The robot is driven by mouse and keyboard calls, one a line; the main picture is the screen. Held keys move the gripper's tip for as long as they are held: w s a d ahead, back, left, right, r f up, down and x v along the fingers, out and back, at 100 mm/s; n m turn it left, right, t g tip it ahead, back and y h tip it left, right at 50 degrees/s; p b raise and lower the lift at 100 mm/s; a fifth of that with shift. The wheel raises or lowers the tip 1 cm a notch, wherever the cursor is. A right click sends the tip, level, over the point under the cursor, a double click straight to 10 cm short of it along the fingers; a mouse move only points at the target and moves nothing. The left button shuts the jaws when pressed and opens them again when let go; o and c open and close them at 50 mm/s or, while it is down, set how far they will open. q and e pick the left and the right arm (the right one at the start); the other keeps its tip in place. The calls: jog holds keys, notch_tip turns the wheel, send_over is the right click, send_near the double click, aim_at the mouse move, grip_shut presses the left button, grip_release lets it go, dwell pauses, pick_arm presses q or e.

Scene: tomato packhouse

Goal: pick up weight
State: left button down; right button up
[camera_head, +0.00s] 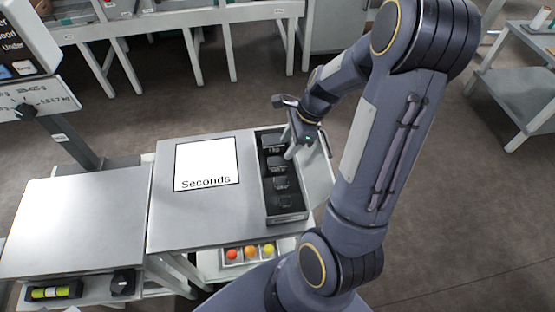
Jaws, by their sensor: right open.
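Several black weights stand in a row in a narrow dark-walled tray (292,218) at the right side of the steel table. The farthest weight (272,140) and the nearest weight (283,202) sit at the two ends, with others such as a middle weight (278,164) between them. My right gripper (287,128) is open above the far end of the tray, close to the farthest weight. One finger points out to the left and the other reaches down beside the weights. I cannot tell whether it touches one. My left gripper is out of view.
A white "Seconds" sheet (206,163) lies on the steel table (180,235) left of the tray. A scale platform (75,225) with a display (22,40) stands at the left. Colored balls (250,252) sit in a lower holder. Grey benches (200,20) stand behind.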

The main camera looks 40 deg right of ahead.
aim_at(277, 161)
jog(key=b+x, duration=0.2)
jog(key=x, duration=0.6)
jog(key=shift+a+f, duration=0.15)
jog(key=shift+f, duration=0.2)
grip_shut()
